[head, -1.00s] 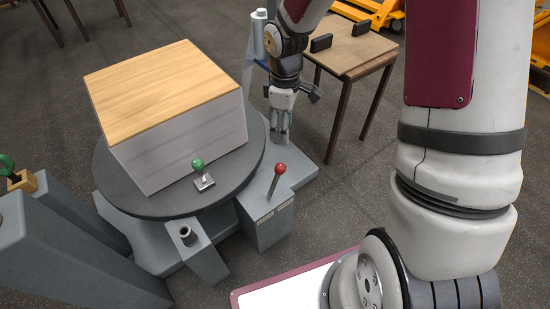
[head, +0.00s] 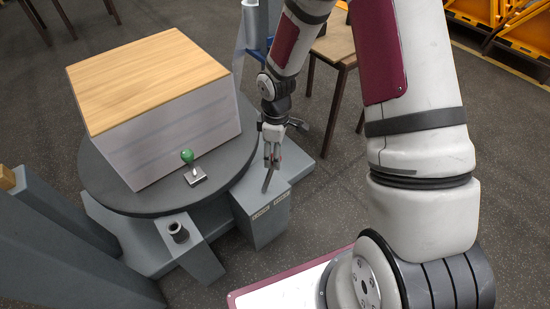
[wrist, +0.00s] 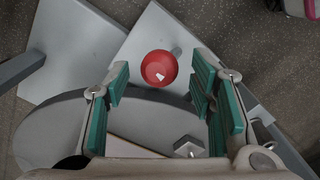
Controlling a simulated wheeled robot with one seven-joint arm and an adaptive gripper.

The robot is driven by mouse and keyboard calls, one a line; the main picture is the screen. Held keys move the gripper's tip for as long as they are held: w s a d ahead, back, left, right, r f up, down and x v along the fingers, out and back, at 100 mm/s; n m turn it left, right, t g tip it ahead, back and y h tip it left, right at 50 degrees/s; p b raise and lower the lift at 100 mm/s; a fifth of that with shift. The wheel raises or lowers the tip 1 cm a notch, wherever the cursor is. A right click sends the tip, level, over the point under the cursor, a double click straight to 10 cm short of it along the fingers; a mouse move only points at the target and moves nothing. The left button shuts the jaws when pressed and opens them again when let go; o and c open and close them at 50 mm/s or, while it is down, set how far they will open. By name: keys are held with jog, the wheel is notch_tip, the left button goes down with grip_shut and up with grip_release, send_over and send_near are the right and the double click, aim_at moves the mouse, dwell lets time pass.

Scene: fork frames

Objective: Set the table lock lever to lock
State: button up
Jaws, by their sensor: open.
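The table lock lever is a dark rod (head: 267,181) rising from a grey box (head: 262,222) beside the round turntable (head: 125,203). Its red ball knob (wrist: 159,68) shows in the wrist view, between and beyond my fingers. In the head view the knob is mostly hidden behind my gripper (head: 272,158), which hangs over the top of the lever. My gripper also shows in the wrist view (wrist: 160,100), open, with a green-padded finger on each side. Two small labels on the box are too small to read.
A wood-topped white box (head: 150,80) stands on the turntable. A green-knobbed handle (head: 188,157) is at the turntable's front edge. A short grey post with a dark socket (head: 178,232) stands in front. A wooden table (head: 336,45) is behind my arm.

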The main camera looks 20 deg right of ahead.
jog(key=shift+f, duration=0.75)
grip_shut()
